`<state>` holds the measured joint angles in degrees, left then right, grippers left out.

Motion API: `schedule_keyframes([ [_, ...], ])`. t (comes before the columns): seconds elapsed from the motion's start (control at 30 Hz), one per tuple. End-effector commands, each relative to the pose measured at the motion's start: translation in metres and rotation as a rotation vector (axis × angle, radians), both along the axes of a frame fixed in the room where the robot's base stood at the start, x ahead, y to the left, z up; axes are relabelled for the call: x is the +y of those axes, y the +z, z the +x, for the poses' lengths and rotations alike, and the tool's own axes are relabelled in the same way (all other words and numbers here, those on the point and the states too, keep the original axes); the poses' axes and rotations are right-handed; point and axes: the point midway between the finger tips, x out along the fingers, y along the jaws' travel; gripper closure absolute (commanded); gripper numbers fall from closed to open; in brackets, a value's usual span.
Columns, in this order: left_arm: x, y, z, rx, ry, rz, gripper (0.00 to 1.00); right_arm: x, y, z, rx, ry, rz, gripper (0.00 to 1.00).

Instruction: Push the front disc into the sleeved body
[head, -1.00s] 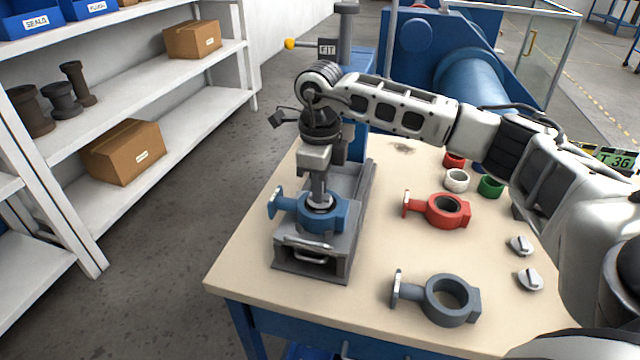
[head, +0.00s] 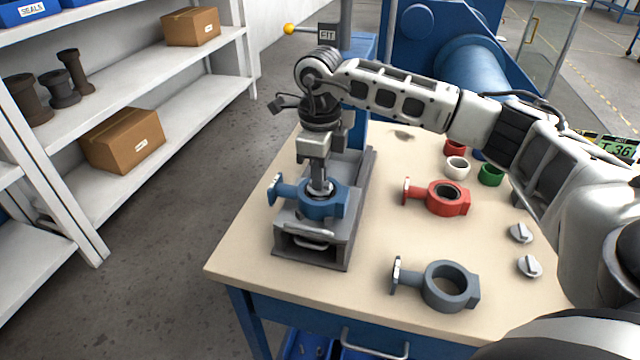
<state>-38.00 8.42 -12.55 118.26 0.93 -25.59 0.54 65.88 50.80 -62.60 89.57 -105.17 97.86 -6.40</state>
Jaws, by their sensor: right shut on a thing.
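The blue valve body (head: 324,210) sits on the grey fixture (head: 323,255) at the left of the table, its flanged neck pointing left. My right gripper (head: 321,184) points straight down over its bore and is shut on a disc whose shape is mostly hidden by the fingers and the bore rim. How deep it sits, and the sleeve inside, I cannot tell. Two other grey discs, one behind (head: 521,232) and one in front (head: 530,266), lie on the table at the right. My left gripper is not in view.
A red valve body (head: 463,206) and a dark grey one (head: 436,300) lie on the table right of the fixture. White (head: 457,173), green (head: 491,179) and red (head: 454,147) sleeves stand behind. A blue post with a "FIT" sign (head: 328,32) rises behind the fixture.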

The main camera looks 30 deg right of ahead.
Motion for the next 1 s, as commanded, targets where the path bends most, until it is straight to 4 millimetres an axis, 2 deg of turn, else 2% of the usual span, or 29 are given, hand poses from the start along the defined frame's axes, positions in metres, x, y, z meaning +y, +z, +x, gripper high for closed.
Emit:
schedule_keyframes([
  [1.0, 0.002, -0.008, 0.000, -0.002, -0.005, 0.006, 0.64, 0.000, -0.013, 0.000, -0.001, 0.000, 0.001, 1.00],
])
